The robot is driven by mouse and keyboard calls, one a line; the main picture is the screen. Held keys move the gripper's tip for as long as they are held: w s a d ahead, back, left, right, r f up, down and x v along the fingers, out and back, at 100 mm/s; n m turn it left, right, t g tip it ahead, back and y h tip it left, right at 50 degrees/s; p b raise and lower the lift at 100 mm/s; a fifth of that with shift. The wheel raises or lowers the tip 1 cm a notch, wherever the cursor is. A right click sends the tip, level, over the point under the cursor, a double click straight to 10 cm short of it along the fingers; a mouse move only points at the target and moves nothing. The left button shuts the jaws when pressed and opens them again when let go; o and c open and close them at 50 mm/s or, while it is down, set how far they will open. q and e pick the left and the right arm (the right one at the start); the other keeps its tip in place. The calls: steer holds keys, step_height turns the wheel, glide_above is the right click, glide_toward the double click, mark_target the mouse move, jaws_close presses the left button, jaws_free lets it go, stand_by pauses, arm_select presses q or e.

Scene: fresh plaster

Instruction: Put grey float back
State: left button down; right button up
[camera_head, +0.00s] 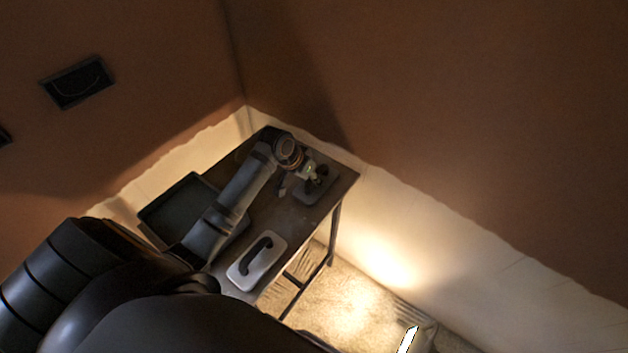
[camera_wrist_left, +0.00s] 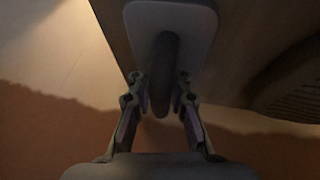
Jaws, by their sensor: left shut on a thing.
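A grey float (camera_head: 311,197) with a dark handle is at the far right end of the narrow table (camera_head: 290,217). My left gripper (camera_head: 314,176) is over it and shut on its handle. In the left wrist view the handle (camera_wrist_left: 166,55) runs between the two fingers (camera_wrist_left: 164,95), with the pale plate (camera_wrist_left: 143,18) behind it. I cannot tell whether the plate touches the table top. A second, paler float (camera_head: 245,273) with a dark curved handle lies at the table's near end. My right gripper is not in view.
A dark shallow tray (camera_head: 165,214) lies along the table's left side, partly behind my left arm. Bare table top shows between the two floats. Walls stand close behind and to the right. A lit lamp (camera_head: 408,340) stands on the floor at the bottom.

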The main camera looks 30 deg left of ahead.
arm_select(q)
steer(key=shift+f+p, duration=0.25)
steer(key=shift+p, duration=0.05)
stand_by(0.4)
steer(key=c, duration=1.2)
jaws_free()
steer(key=shift+o, duration=0.2)
steer(key=shift+p+v, duration=0.85)
steer(key=shift+p, duration=0.3)
steer(key=p+v, duration=0.6)
steer(key=p, duration=0.2)
steer(key=shift+s+r, duration=0.1)
steer(key=shift+r, duration=0.05)
